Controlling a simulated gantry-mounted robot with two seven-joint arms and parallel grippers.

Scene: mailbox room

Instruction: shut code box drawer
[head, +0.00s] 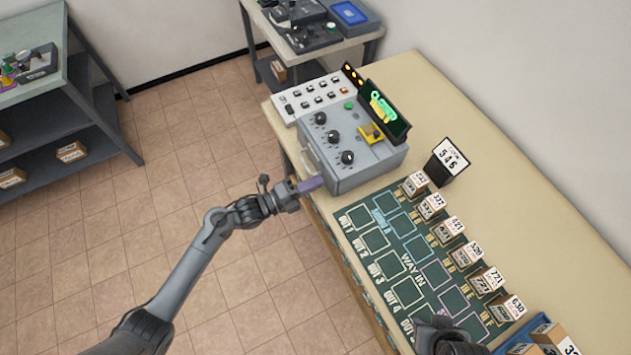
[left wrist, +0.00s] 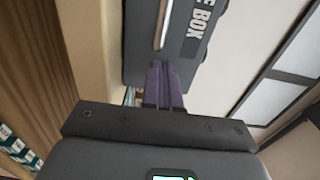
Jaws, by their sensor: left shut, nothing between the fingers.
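The code box (head: 368,150) is a grey case with black knobs on top, standing at the left edge of the long table. Its front, with a pale handle (head: 310,158), faces left toward my left arm. My left gripper (head: 312,184) is shut and empty, its purple fingertips at the front's lower corner. In the left wrist view the fingers (left wrist: 162,72) overlap the edge of the dark front panel (left wrist: 140,60), beside the handle (left wrist: 163,25) and the "BOX" lettering. I cannot tell contact or any drawer gap. A dark part of my right arm shows at the bottom; its fingers are hidden.
A white button panel (head: 312,97) and a black display (head: 385,110) stand behind the box. A green mat (head: 405,255) with several numbered parcels lies to the right, near a number sign (head: 447,158). Open tiled floor lies left of the table.

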